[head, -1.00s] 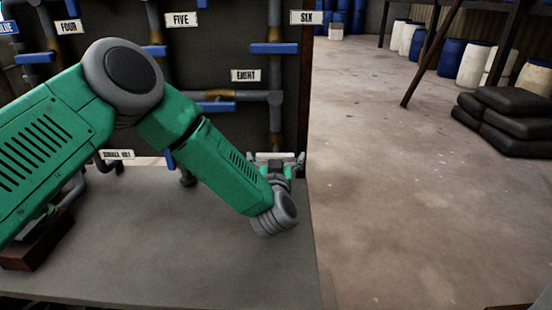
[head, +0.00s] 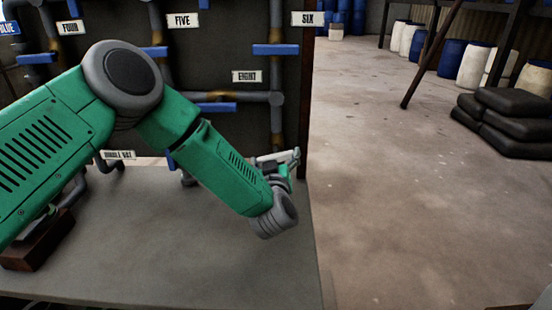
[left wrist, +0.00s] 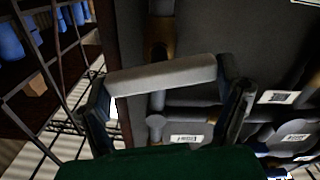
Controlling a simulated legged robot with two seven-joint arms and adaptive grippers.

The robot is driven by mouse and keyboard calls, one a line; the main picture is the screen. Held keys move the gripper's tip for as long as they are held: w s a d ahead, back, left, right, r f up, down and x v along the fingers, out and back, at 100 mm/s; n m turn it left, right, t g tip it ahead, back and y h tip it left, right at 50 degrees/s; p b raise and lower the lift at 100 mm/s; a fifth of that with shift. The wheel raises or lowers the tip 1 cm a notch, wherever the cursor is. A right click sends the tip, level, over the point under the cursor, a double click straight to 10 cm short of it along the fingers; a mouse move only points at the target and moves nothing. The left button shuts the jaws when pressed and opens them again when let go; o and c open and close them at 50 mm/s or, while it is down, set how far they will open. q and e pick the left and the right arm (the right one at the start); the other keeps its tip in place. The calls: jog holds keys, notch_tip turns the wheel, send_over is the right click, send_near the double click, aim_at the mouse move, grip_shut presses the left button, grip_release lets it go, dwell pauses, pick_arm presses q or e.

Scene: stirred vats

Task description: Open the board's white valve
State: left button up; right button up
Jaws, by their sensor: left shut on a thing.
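The white valve's handle (head: 277,156) is a pale bar low at the right edge of the dark pipe board (head: 232,50). In the head view it slants, its right end higher. In the left wrist view the white handle (left wrist: 165,77) spans the space between my fingers. My left gripper (head: 281,165) is shut on it, one finger at each end of the bar; it also shows in the left wrist view (left wrist: 168,86). The wrist partly hides the fingers and the valve body in the head view. My right gripper is not in view.
Blue valve handles (head: 276,49) and label plates, such as EIGHT (head: 247,76) and SIX (head: 307,18), cover the board. A grey bench top (head: 150,240) lies below my arm. Open floor (head: 400,180) is to the right, with dark stacked sacks (head: 505,120) and barrels beyond.

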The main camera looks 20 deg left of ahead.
pick_arm(q)
jog(key=n, duration=0.3)
jog(key=shift+a+n, duration=0.15)
jog(key=shift+n, duration=0.25)
jog(key=n+b, duration=0.1)
jog(key=n, duration=0.2)
jog(key=shift+f+n, duration=0.1)
jog(key=shift+n, duration=0.2)
jog(key=n+b, duration=0.1)
jog(key=n, duration=0.2)
jog(key=shift+a+f+n, duration=0.1)
jog(key=shift+n, duration=0.3)
jog(key=shift+f+n+b, duration=0.1)
jog(key=shift+n+b, duration=0.6)
jog(key=shift+n, duration=1.1)
jog(key=o, duration=1)
